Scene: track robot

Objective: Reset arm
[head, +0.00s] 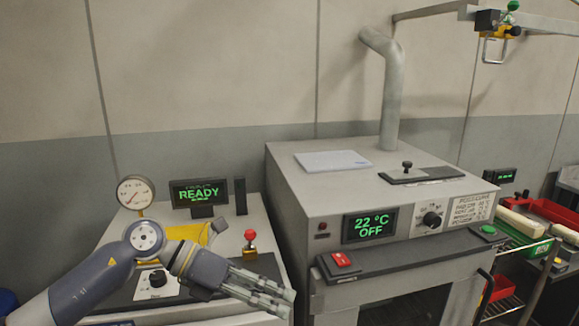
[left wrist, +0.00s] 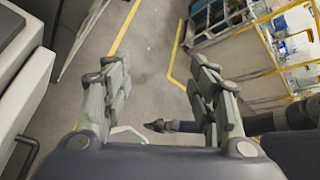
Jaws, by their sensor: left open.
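My left arm comes in from the lower left in the head view. My left gripper (head: 262,291) is in front of the left machine's top and points right. In the left wrist view the left gripper (left wrist: 160,92) shows its two fingers wide apart, with nothing between them but the floor further off. My right gripper does not show clearly in either view. A dark arm-like part (left wrist: 178,126) shows beyond the fingers in the left wrist view, and I cannot tell what its end is doing.
A grey furnace (head: 320,195) reading "22 °C OFF" stands right of the gripper. The left machine carries a gauge (head: 136,192), a "READY" display (head: 199,191) and a red-knobbed lever (head: 250,240). A rack with a red tray (head: 549,209) stands at the far right. Open floor (left wrist: 150,50) lies below the gripper.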

